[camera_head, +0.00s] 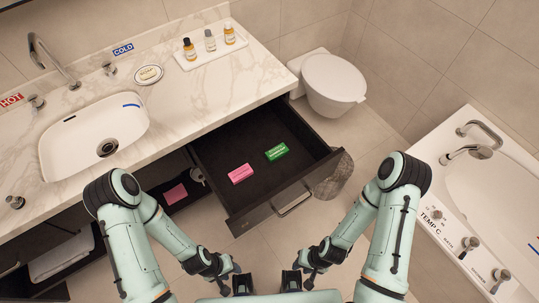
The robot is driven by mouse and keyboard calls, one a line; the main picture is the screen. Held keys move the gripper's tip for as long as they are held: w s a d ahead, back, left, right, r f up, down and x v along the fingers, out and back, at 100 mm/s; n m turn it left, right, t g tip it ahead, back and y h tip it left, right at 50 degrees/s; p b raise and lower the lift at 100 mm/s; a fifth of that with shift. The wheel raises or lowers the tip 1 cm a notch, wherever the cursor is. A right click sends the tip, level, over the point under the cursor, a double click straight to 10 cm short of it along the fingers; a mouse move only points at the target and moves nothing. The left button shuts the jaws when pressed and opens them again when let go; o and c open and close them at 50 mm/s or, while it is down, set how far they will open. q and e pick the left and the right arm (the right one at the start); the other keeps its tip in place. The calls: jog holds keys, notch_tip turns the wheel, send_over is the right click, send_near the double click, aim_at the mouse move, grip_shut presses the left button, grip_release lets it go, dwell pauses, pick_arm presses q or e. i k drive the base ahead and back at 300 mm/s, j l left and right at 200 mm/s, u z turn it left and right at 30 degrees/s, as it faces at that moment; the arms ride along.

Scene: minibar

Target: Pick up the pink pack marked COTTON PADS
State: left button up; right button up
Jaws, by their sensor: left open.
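A pink pack (241,173) lies flat in the dark open drawer (228,151) under the counter, left of a green pack. Its print is too small to read. My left gripper (238,286) is open at the bottom middle, in front of the drawer and apart from both pink things. My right gripper (296,281) is beside it to the right, also away from the drawer. I cannot tell whether its fingers are open.
The green pack (276,151) lies in the drawer. The drawer front with its handle (294,204) stands between my grippers and the packs. The marble counter (205,95) overhangs the drawer's back. A toilet (332,85) stands behind and a bathtub (445,178) at right.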

aim_at(239, 174)
jog(key=u, duration=0.7)
jog(key=k+l+u, duration=0.15)
jog(key=l+u, duration=0.25)
jog(key=k+l+u, duration=0.15)
jog(key=u, duration=0.25)
jog(key=k+l+u, duration=0.15)
jog(key=u, duration=0.25)
jog(key=k+l, duration=0.15)
jog(key=k, duration=0.15)
jog(key=k+l+u, duration=0.15)
jog(key=k, duration=0.15)
jog(key=i, duration=0.75)
